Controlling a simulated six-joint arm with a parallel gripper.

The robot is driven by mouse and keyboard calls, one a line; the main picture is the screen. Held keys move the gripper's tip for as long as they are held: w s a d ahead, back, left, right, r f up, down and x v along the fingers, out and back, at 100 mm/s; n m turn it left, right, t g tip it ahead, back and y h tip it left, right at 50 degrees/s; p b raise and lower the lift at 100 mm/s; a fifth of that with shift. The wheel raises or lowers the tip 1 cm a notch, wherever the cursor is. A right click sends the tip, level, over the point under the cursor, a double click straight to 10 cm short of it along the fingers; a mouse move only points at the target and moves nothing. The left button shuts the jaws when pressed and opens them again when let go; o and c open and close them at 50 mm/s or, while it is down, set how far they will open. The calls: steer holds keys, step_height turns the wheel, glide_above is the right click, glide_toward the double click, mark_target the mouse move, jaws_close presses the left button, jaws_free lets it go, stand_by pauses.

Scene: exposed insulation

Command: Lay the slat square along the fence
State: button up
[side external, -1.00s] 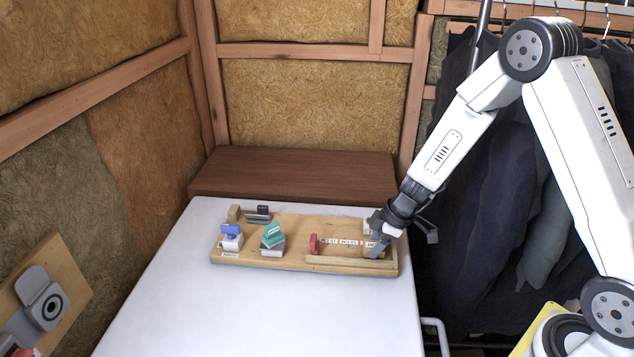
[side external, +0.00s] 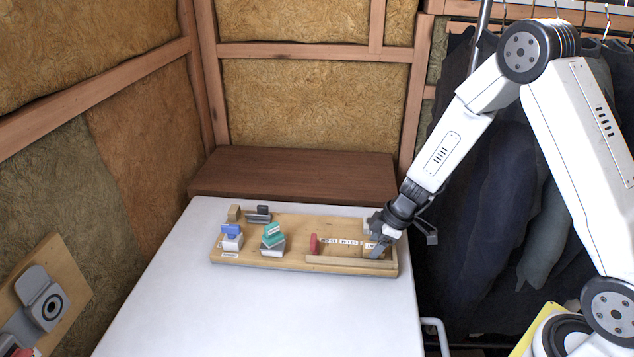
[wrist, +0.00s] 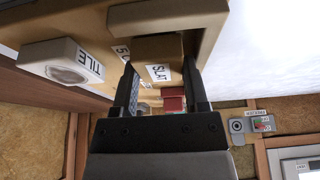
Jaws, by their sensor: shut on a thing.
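The slat (wrist: 157,48) is a tan block with a white SLAT label, between the two dark fingers of my gripper (wrist: 160,72) in the wrist view. My gripper is shut on it, low over the right end of the wooden board (side external: 293,232) in the side view (side external: 377,252). There the fingers mostly hide the slat. The fence (side external: 345,262) is a raised tan strip along the board's front edge. In the wrist view the fence (wrist: 165,15) forms a corner around the slat. I cannot tell whether the slat touches it.
A white TILE block (wrist: 62,62) lies beside the slat. A red piece (side external: 314,244) stands left of the labels. Teal-topped (side external: 272,236) and blue-topped (side external: 231,232) pieces stand on the board's left, a dark grey one (side external: 258,213) behind. The white table (side external: 260,315) is clear in front.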

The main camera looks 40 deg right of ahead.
steer(key=shift+f, duration=0.1)
steer(key=o, duration=1.2)
steer(key=shift+o, duration=0.6)
steer(key=shift+a, duration=0.1)
steer(key=shift+s, duration=0.1)
steer(key=shift+c, duration=0.9)
steer(key=shift+o, duration=0.6)
steer(key=shift+f, duration=0.1)
